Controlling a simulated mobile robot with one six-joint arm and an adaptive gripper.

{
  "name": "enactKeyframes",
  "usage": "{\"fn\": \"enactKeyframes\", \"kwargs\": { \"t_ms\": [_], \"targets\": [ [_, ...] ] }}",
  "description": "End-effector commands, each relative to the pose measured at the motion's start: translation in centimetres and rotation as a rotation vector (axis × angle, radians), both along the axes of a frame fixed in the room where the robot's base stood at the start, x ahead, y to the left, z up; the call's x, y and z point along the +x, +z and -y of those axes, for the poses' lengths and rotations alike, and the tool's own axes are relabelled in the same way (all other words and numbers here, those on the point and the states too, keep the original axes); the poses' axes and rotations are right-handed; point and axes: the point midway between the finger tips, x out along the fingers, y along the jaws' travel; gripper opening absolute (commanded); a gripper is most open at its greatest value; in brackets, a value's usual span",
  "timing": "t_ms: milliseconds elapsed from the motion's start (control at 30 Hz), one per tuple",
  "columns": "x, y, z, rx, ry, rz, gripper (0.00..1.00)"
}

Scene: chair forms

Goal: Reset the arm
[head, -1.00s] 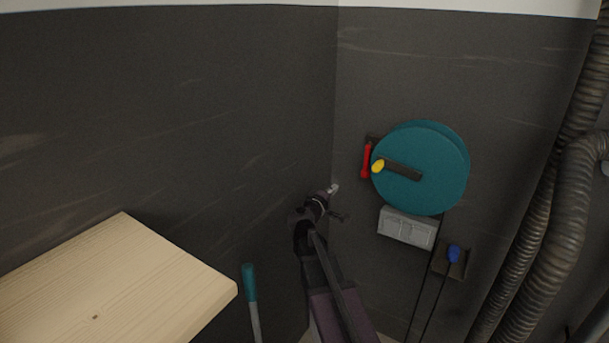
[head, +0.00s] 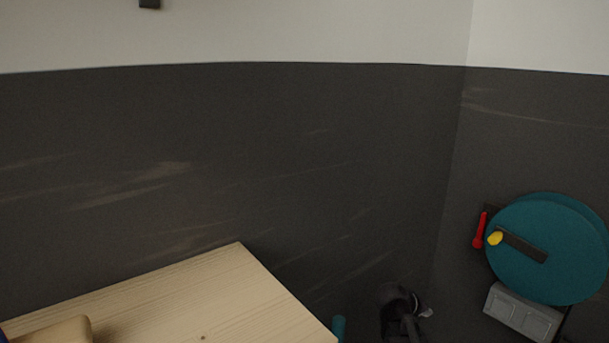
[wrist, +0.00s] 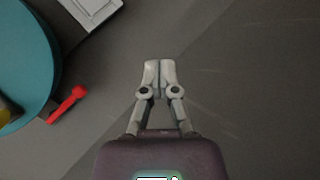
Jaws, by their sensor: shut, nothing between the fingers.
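My gripper (wrist: 160,68) is shut, its two grey fingertips together with nothing between them, in the wrist view. In the head view the end of my arm (head: 402,308) shows low, right of centre, in front of the dark wall. It is to the right of the wooden tabletop (head: 215,290) and to the left of the teal reel (head: 550,268). The fingertips are hard to make out there.
The teal reel is on the right wall, with a yellow knob (head: 495,238), a red handle (head: 479,230) and a grey box (head: 522,312). A teal handle (head: 339,327) shows beside the tabletop. A tan object (head: 55,331) lies at bottom left.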

Motion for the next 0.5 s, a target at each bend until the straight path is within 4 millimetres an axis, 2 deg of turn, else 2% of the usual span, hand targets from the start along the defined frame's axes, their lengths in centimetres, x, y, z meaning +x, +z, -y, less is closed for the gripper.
{"fn": "enactKeyframes", "kwargs": {
  "t_ms": [33, 300, 500],
  "targets": [
    [-1.1, -0.9, -1.0, 0.058, -0.011, -0.021, 0.00],
    [-5.8, -4.8, -7.1, 0.383, -0.049, -0.162, 0.00],
    [-8.6, -6.3, -11.3, 0.573, -0.047, -0.259, 0.00]
  ]
}}
